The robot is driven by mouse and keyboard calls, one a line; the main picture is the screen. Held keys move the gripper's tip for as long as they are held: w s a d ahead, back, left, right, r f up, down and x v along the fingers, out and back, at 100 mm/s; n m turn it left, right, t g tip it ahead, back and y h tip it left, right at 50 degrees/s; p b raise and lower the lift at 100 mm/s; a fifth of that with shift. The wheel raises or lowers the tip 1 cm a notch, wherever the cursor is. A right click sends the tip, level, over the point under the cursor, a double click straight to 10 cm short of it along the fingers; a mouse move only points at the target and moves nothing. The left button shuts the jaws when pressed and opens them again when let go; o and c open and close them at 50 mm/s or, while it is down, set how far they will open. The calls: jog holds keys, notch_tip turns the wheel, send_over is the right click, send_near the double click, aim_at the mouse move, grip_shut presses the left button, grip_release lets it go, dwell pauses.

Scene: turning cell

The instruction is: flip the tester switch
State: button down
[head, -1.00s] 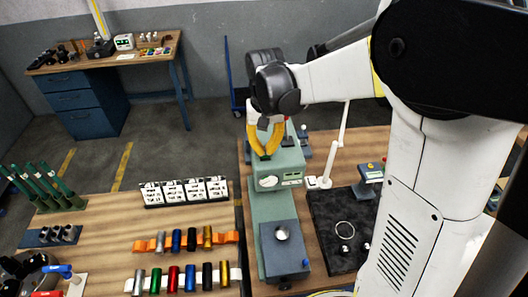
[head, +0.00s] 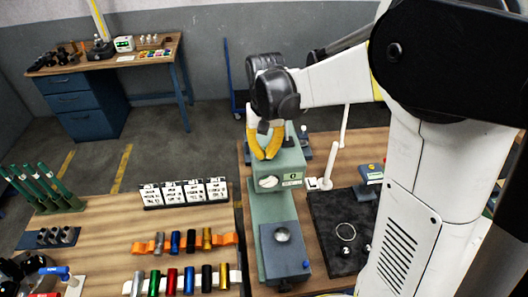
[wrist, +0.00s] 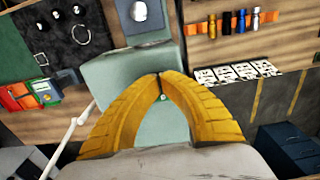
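The tester (head: 270,215) is a pale green machine with a white round dial on its upper head and a square plate holding a round silver disc in front. My gripper (head: 266,157) is over the top of the tester head, its yellow fingers pointing down. In the wrist view my gripper (wrist: 160,75) has its fingertips together over the tester (wrist: 105,78), with nothing visible held. A small pale spot shows on the green top between the fingers; I cannot tell if it is the switch. Contact at the tips is unclear.
A black mat (head: 330,222) with a ring and small silver pieces lies right of the tester. A white post (head: 328,172) stands close by. Left, across a gap, a bench holds printed cards (head: 185,192) and coloured cylinders (head: 188,280) on racks.

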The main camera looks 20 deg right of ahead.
jog(key=shift+r+p, duration=2.15)
jog(key=shift+r, duration=1.35)
jog(key=s+r+n+t, duration=0.15)
jog(key=s+t, duration=0.25)
jog(key=s, duration=0.4)
jog(key=s+r+n+t, duration=0.1)
jog(key=s+r+t, duration=0.2)
jog(key=s, duration=0.5)
notch_tip(320, 180, down, 34)
jog(key=b, duration=3.4)
jog(key=shift+r+b, duration=0.25)
jog(key=shift+b, duration=0.05)
jog(key=shift+f, duration=0.15)
jog(key=shift+d, duration=0.1)
